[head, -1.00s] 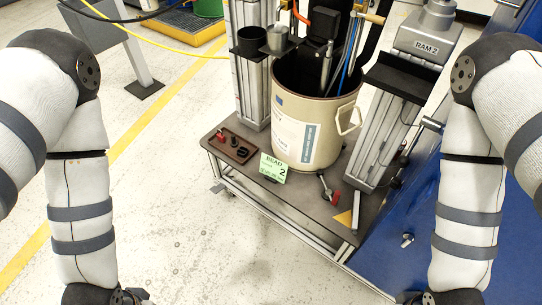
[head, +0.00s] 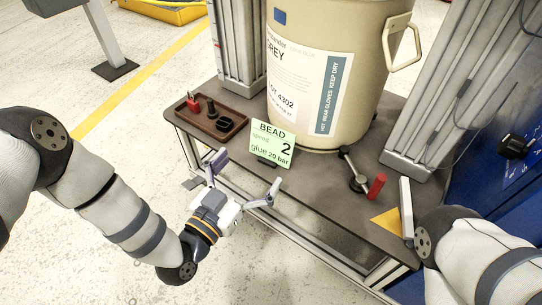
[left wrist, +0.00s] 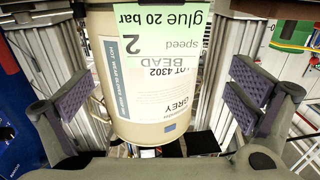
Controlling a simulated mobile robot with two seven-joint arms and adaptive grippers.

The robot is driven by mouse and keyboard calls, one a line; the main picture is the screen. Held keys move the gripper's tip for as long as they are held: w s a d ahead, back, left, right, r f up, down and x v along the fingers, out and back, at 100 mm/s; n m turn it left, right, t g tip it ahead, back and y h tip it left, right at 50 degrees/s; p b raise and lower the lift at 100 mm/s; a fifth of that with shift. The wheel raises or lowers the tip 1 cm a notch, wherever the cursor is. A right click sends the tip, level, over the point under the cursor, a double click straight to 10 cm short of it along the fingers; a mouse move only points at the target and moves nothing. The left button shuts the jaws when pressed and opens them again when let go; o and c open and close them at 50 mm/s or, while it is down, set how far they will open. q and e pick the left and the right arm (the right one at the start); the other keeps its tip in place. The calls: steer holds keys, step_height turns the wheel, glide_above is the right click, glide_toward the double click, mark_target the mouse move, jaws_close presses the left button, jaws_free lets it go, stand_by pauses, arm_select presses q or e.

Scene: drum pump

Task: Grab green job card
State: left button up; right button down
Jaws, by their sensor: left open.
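The green job card (head: 272,143), marked "BEAD speed 2 glue 20 bar", stands tilted at the front edge of the cart's grey top (head: 325,180), in a small dark holder. My left gripper (head: 245,175) is open and empty, just in front of and below the card, beyond the cart's front edge. In the left wrist view the card (left wrist: 165,30) shows upside down in the upper part, with the open fingers (left wrist: 160,105) on either side of the picture. My right arm shows at the lower right, but its gripper is out of view.
The beige drum (head: 335,45) with a white label stands close behind the card. A brown tray (head: 211,122) with small parts lies to its left. Floor in front is clear.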

mark_target(271, 142)
arm_select(q)
steer(key=b+x, duration=0.1)
steer(key=x, duration=0.2)
steer(key=b+x, duration=0.1)
steer(key=x, duration=0.2)
steer(key=f+b+x, duration=0.1)
steer(key=x, duration=0.2)
steer(key=shift+a, duration=0.1)
steer(key=shift+w+r, duration=0.15)
steer(key=shift+w, duration=0.05)
steer(key=shift+r, duration=0.1)
arm_select(e)
steer(key=shift+s+d+f+g, duration=0.1)
steer(key=shift+s+f+g, duration=0.1)
steer(key=shift+s+f, duration=0.35)
steer(key=shift+s+f+g, duration=0.2)
steer(key=shift+s+f, duration=0.1)
steer(key=shift+f, duration=0.4)
arm_select(q)
steer(key=c, duration=0.9)
